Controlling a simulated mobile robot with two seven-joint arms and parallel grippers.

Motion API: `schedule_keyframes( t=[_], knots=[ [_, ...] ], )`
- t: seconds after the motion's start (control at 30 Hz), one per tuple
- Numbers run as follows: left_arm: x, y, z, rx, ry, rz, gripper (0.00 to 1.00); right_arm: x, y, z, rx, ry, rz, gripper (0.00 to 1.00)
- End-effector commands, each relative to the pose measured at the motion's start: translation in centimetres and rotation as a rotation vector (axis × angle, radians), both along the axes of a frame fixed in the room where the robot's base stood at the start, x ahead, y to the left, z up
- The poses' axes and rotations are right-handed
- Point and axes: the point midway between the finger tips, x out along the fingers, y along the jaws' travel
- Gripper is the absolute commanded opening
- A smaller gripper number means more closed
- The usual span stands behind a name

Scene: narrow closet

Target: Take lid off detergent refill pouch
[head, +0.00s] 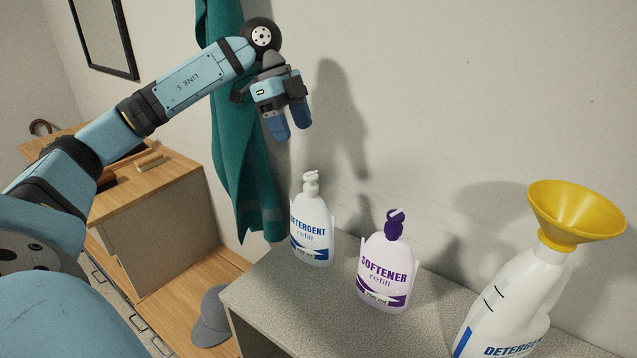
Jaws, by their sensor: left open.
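The detergent refill pouch (311,231) stands upright on the grey shelf top, white with blue lettering. Its white lid (311,184) sits on the pouch's neck. My left gripper (289,134) hangs above and slightly left of the lid in the head view, fingers pointing down. It is open and empty, clear of the pouch. My right gripper is not in view.
A softener refill pouch (384,271) with a purple cap stands right of the detergent pouch. A detergent bottle (510,308) with a yellow funnel (574,213) stands at the right. A teal towel (234,130) hangs behind my left arm. The grey shelf top (290,303) is bare in front.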

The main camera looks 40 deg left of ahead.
Motion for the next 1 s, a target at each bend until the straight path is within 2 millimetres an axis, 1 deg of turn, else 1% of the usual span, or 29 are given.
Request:
schedule_keyframes(
  t=[0.03,0.1,0.23,0.57,0.8,0.9,1.0],
  knots=[
    [0.0,-0.5,-1.3,-0.002,0.004,-0.003,0.62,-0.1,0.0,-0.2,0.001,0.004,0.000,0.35],
    [0.2,-1.0,-2.6,-0.002,0.003,-0.002,0.62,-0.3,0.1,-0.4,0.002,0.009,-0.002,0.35],
    [0.3,-1.9,-4.4,-0.003,0.001,-0.004,0.62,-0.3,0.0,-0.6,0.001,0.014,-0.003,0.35],
    [0.5,-2.7,-6.6,-0.004,0.001,-0.005,0.62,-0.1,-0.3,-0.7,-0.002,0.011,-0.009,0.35],
    [0.7,-4.0,-9.8,-0.005,0.000,-0.005,0.62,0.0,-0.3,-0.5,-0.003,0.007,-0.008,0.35],
    [0.8,-4.2,-10.4,-0.005,-0.001,-0.005,0.62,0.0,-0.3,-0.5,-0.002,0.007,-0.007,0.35],
    [0.8,-4.2,-10.4,-0.004,-0.001,-0.004,0.62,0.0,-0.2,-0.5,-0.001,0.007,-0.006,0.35]
  ],
)
